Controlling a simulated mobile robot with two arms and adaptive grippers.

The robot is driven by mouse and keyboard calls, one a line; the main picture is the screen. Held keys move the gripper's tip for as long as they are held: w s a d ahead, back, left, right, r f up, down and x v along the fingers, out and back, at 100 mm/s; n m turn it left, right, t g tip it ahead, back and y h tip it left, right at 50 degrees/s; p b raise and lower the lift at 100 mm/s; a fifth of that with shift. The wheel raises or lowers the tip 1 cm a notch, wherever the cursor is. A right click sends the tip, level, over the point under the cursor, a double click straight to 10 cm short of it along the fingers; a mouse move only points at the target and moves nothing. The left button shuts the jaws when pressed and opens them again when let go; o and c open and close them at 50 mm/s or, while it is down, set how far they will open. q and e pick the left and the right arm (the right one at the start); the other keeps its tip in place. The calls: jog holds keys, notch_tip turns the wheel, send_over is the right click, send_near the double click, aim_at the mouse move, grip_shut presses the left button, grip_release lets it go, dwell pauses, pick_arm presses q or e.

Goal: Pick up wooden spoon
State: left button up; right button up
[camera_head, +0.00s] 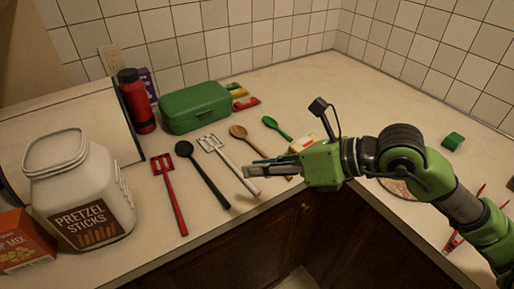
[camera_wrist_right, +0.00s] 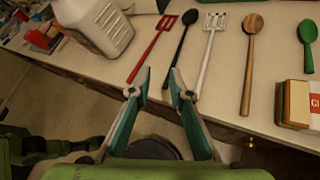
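The wooden spoon (camera_head: 239,132) lies on the counter among other utensils, bowl toward the wall and handle toward the front edge. In the head view my right gripper covers part of its handle. In the right wrist view the whole wooden spoon (camera_wrist_right: 249,62) shows, right of the fingers and apart from them. My right gripper (camera_head: 254,168) is at the counter's front edge, pointing left. In the right wrist view its two fingers (camera_wrist_right: 159,80) are apart with nothing between them. My left gripper is not in view.
A white slotted turner (camera_head: 224,155) and black spoon (camera_head: 204,175) lie left of the wooden spoon; a green spoon (camera_head: 276,128) lies right. A red turner (camera_head: 169,193), pretzel jar (camera_head: 85,185) and green box (camera_head: 195,108) are farther left. A small box (camera_wrist_right: 293,103) stands near the edge.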

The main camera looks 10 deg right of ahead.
jog(key=w+d+f+t+h, duration=0.1)
jog(key=w+d+h, duration=0.15)
jog(key=d, duration=0.35)
jog(key=w+d+f+h, duration=0.1)
jog(key=d+h, duration=0.3)
jog(key=d, duration=0.2)
jog(key=p, duration=0.2)
send_near(259, 150)
jog(key=shift+m, duration=0.4)
jog(key=s, duration=0.1)
jog(key=s+d+f, duration=0.2)
jog(key=shift+s+d, duration=0.2)
jog(key=shift+s, duration=0.15)
jog(key=p+x, duration=0.1)
jog(key=x, duration=0.3)
jog(key=shift+a+p, duration=0.2)
jog(key=shift+p, duration=0.15)
jog(key=shift+w+a+f, duration=0.15)
jog(key=shift+w+f, duration=0.15)
jog(key=shift+f, duration=0.15)
grip_shut()
